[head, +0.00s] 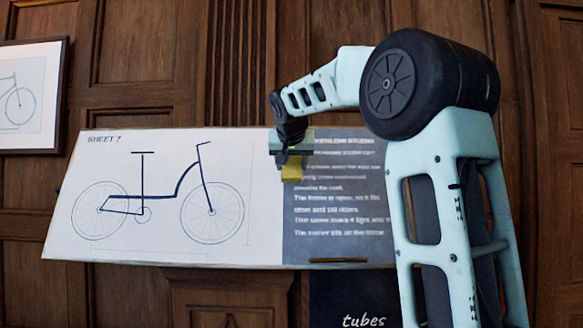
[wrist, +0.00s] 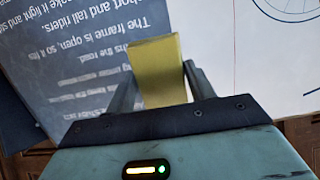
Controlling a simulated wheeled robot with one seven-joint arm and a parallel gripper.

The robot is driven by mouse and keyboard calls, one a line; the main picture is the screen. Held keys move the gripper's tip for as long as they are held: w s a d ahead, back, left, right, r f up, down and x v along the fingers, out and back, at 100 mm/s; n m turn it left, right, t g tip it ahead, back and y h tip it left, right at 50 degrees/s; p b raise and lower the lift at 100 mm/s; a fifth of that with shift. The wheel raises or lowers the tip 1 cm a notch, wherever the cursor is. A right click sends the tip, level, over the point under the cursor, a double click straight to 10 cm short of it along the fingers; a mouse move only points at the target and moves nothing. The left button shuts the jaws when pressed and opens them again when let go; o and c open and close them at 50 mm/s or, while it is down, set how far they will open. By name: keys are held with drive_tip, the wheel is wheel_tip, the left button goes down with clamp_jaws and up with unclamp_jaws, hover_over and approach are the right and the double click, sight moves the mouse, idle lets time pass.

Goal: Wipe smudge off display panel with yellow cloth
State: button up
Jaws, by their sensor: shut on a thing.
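The display panel (head: 265,245) is a wide tilted board with a bicycle drawing at left and a grey text block at right. My gripper (head: 290,160) is over the upper left part of the text block. It is shut on the yellow cloth (head: 292,172), a folded pad. In the wrist view the cloth (wrist: 157,65) stands between the two fingers, with the panel (wrist: 225,45) behind it. I cannot tell whether the cloth touches the panel. The upper text lines look blurred, but I cannot pick out a distinct smudge. My arm covers the panel's right end.
A framed bicycle picture (head: 25,98) hangs on the dark wood wall (head: 135,45) at left. A dark sign reading "tubes" (head: 350,300) is below the panel. A thin brown strip (head: 338,260) lies along the panel's lower edge.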

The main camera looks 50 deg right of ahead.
drive_tip(key=shift+a, duration=0.1)
drive_tip(key=shift+f+b+v, duration=0.25)
drive_tip(key=shift+b+v, duration=0.4)
drive_tip(key=shift+v, duration=0.75)
